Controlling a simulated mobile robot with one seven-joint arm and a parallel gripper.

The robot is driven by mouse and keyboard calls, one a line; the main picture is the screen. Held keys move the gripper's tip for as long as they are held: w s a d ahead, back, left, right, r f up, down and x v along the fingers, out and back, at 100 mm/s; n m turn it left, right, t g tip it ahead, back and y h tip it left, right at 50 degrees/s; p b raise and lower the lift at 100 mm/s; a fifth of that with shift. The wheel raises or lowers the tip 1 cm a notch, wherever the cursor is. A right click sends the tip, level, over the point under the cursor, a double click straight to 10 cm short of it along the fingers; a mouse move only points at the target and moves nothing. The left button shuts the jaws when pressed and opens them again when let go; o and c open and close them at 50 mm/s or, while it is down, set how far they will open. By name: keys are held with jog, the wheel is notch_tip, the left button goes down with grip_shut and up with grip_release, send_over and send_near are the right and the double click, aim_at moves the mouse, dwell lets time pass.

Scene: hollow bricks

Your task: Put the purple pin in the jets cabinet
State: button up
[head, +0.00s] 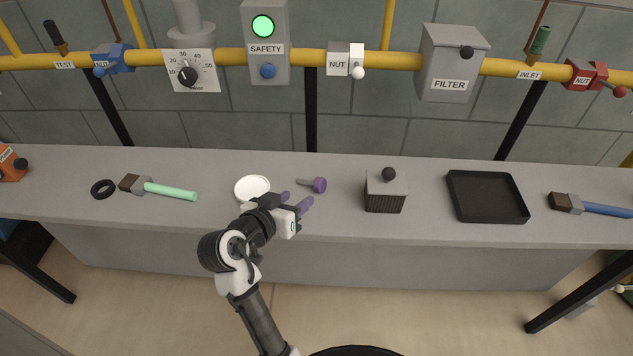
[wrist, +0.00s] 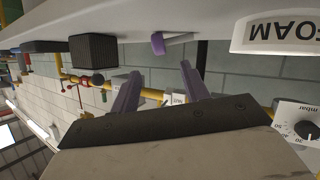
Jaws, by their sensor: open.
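The purple pin (head: 319,185) lies on the grey bench with its wider head to the right. In the wrist view, which is upside down, the purple pin (wrist: 158,43) shows just beyond the fingertips. My gripper (head: 296,200) is open and empty, with its purple fingers pointing toward the pin from the left. The fingers (wrist: 160,69) stand apart with a clear gap in the wrist view. No cabinet marked jets can be made out in either view.
A white round item (head: 252,187), lettered FOAM in the wrist view (wrist: 282,36), is beside my gripper. A ribbed block with a black knob (head: 386,192) and a black tray (head: 487,196) stand to the right. A green-handled brush (head: 170,191) lies left. Yellow pipe (head: 390,59) runs behind.

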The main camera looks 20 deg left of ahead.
aim_at(317, 185)
jog(key=p+x, duration=0.2)
jog(key=x, duration=0.6)
jog(key=shift+d+f, duration=0.1)
jog(key=shift+f, duration=0.05)
jog(key=shift+s, duration=0.1)
grip_shut()
